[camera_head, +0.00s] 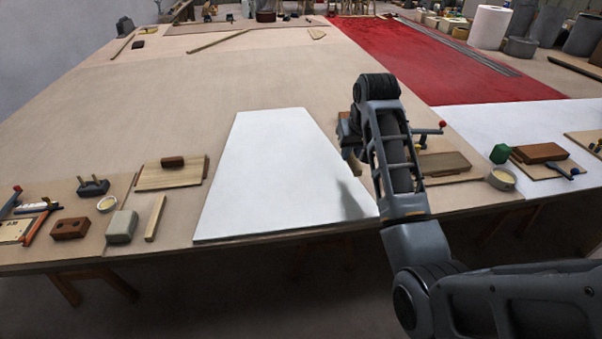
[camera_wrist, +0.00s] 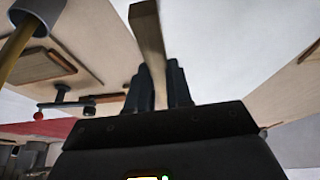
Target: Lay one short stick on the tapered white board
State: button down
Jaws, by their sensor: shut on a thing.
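The tapered white board (camera_head: 275,170) lies flat near the front edge of the big table, narrower at its far end. No stick is seen lying on it. A short wooden stick (camera_wrist: 147,30) is between the two dark fingers of my gripper (camera_wrist: 159,78) in the wrist view. The gripper is shut on it, and the stick juts out past the fingertips. In the head view my gripper is over the board's right side, largely hidden behind my arm. A shadow falls on the board's front right. Another short stick (camera_head: 155,218) lies left of the board.
Left of the board are a wooden plate with a brown block (camera_head: 172,162), a grey block (camera_head: 121,227), a brown brick (camera_head: 70,229) and small tools. The table beyond is mostly clear.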

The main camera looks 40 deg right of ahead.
send_over(307, 184)
jog(key=s, duration=0.1)
jog(key=f, duration=0.6)
jog(key=shift+a+f+p, duration=0.25)
jog(key=shift+a+p, duration=0.05)
jog(key=shift+p, duration=0.05)
jog(key=shift+f, duration=2)
jog(key=shift+f, duration=0.2)
jog(key=c, duration=1)
grip_release()
jog(key=shift+c, duration=0.2)
jog(key=v, duration=1.2)
jog(key=shift+r, duration=0.15)
jog(key=shift+s+a, duration=0.1)
